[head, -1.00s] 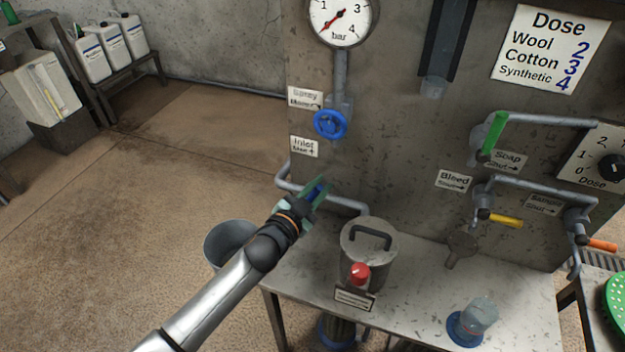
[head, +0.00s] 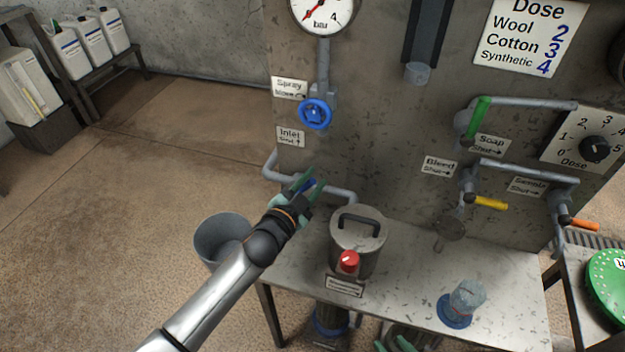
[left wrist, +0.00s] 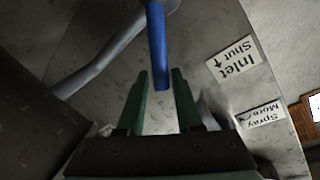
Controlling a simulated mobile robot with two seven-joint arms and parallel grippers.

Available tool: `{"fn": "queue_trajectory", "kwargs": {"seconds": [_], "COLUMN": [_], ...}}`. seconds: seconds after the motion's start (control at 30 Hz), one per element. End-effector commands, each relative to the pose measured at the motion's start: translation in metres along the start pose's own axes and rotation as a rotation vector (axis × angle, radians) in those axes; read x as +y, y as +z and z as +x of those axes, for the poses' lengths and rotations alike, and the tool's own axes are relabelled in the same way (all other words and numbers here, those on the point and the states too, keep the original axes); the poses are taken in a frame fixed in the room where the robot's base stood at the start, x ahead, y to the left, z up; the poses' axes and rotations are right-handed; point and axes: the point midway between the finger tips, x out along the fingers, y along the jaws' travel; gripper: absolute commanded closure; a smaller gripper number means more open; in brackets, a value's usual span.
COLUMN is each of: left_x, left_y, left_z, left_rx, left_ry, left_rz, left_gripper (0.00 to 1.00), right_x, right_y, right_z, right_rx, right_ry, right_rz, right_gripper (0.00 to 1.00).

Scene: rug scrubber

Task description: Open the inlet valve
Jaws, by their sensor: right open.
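The inlet valve's blue lever (left wrist: 157,45) hangs from the grey pipe (left wrist: 105,62) in the left wrist view. In the head view, only a bit of blue (head: 308,185) shows among my left fingers. My left gripper (head: 311,182) is at the lever; in the left wrist view its green fingers (left wrist: 160,75) are apart, the lever's free end between their tips with gaps either side. The "Inlet Shut" label (head: 290,136) with an arrow is on the panel above. My right gripper (head: 394,345) is open at the bottom edge, partly cut off.
A blue round spray valve (head: 315,113) sits above the inlet label, under a pressure gauge (head: 320,12). A lidded metal pot (head: 345,240) with a red knob (head: 348,262) stands on the bench right of my left gripper. A bucket (head: 218,240) is on the floor beside my left arm.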

Motion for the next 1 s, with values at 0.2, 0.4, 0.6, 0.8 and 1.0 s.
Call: {"fn": "queue_trajectory", "kwargs": {"seconds": [0.2, 0.4, 0.6, 0.8, 1.0], "left_x": [-0.001, -0.002, -0.002, -0.001, -0.001], "left_y": [0.0, 0.0, 0.0, 0.0, 0.0], "left_z": [0.0, -0.001, -0.019, -0.058, -0.096], "left_rx": [0.001, 0.0, -0.001, -0.002, -0.001], "left_ry": [-0.002, -0.002, -0.002, 0.0, -0.001], "left_rz": [0.0, 0.0, 0.0, -0.001, -0.001], "left_gripper": [0.49, 0.49, 0.49, 0.49, 0.49], "right_x": [0.0, 0.0, -0.001, -0.001, -0.001], "right_y": [-0.001, -0.001, -0.004, -0.007, -0.008], "right_z": [0.0, 0.0, -0.003, -0.005, -0.006], "right_rx": [0.001, 0.001, 0.001, 0.002, 0.002], "right_ry": [0.0, -0.001, -0.001, -0.001, -0.001], "right_rz": [0.0, 0.0, 0.0, 0.0, 0.001], "right_gripper": [0.5, 0.5, 0.5, 0.5, 0.5]}}
